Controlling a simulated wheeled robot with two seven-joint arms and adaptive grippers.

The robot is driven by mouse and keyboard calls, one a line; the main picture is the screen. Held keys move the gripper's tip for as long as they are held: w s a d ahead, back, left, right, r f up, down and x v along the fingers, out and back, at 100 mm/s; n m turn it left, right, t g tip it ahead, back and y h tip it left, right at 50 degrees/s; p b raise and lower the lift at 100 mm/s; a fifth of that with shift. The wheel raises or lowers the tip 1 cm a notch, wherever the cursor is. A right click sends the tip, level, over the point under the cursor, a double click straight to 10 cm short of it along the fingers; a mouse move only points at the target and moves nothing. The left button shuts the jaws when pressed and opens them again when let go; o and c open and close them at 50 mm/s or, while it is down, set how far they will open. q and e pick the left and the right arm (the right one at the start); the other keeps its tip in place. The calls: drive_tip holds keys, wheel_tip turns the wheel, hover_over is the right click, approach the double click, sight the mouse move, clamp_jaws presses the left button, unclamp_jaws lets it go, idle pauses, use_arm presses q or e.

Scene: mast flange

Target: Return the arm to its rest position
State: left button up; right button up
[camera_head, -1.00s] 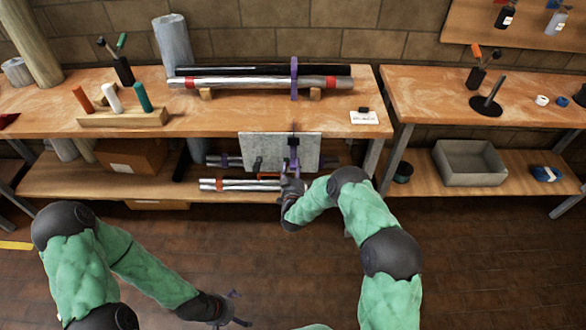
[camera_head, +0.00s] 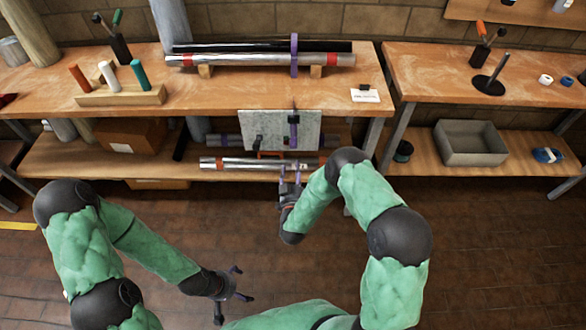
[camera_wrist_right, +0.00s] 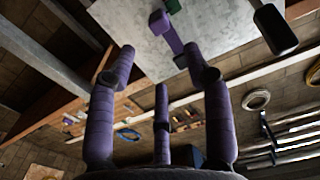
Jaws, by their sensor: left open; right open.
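My right gripper (camera_head: 290,181) is open and empty, just in front of and below a grey plate (camera_head: 275,128) at the bench's front edge. In the right wrist view its purple fingers (camera_wrist_right: 160,85) are spread with nothing between them. The underside of the plate (camera_wrist_right: 220,20) and a purple clamp (camera_wrist_right: 170,32) lie beyond the fingertips. The clamp also shows on the plate's right part in the head view (camera_head: 293,132). My left gripper (camera_head: 236,292) is open and empty, low over the floor in front of the bench.
The workbench (camera_head: 210,97) carries a metal tube (camera_head: 240,60) on blocks and a wooden holder (camera_head: 120,96) with coloured handles. Its lower shelf (camera_head: 80,165) holds more tubes and a box. A second bench (camera_head: 430,75) stands right, with a grey bin (camera_head: 470,143) below. The floor in front is clear.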

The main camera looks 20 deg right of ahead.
idle(0.4)
drive_tip(key=s+a+f+g+y+p, duration=0.1)
drive_tip(key=s+a+f+g+y, duration=0.15)
drive_tip(key=s+f+g, duration=0.2)
drive_tip(key=s+a+f+g+y+p, duration=0.1)
drive_tip(key=s+f+g+y, duration=0.25)
drive_tip(key=s+f, duration=0.2)
drive_tip(key=s+a+g+y, duration=0.3)
drive_tip(key=s+g, duration=0.6)
drive_tip(key=s, duration=1.2)
drive_tip(key=shift+a+n+p, duration=0.35)
drive_tip(key=shift+a+n, duration=0.05)
drive_tip(key=shift+a, duration=0.1)
